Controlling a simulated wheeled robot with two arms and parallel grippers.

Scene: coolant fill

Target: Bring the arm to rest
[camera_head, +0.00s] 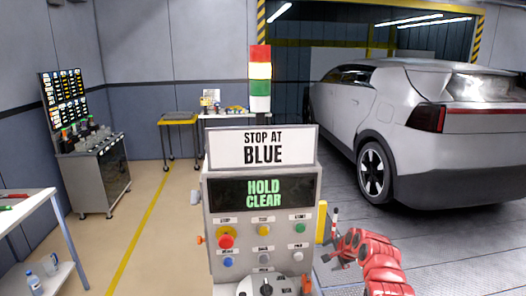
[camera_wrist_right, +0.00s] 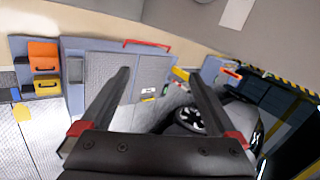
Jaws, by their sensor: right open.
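My right arm (camera_head: 378,262), red, comes in from the bottom right in the head view. Its gripper (camera_head: 341,252) is just right of the control console (camera_head: 208,225), apart from its front panel as far as I can tell. In the right wrist view the two dark fingers of the gripper (camera_wrist_right: 160,76) are spread apart with nothing between them. The console's display (camera_head: 264,193) reads "HOLD CLEAR" in green. The sign (camera_head: 262,148) above it reads "STOP AT BLUE". My left gripper is not in view.
The console carries several buttons and a dial (camera_head: 267,290). A grey car (camera_head: 400,120) stands at the right. A white table (camera_head: 28,200) is at the left edge. Floor is clear between table and console.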

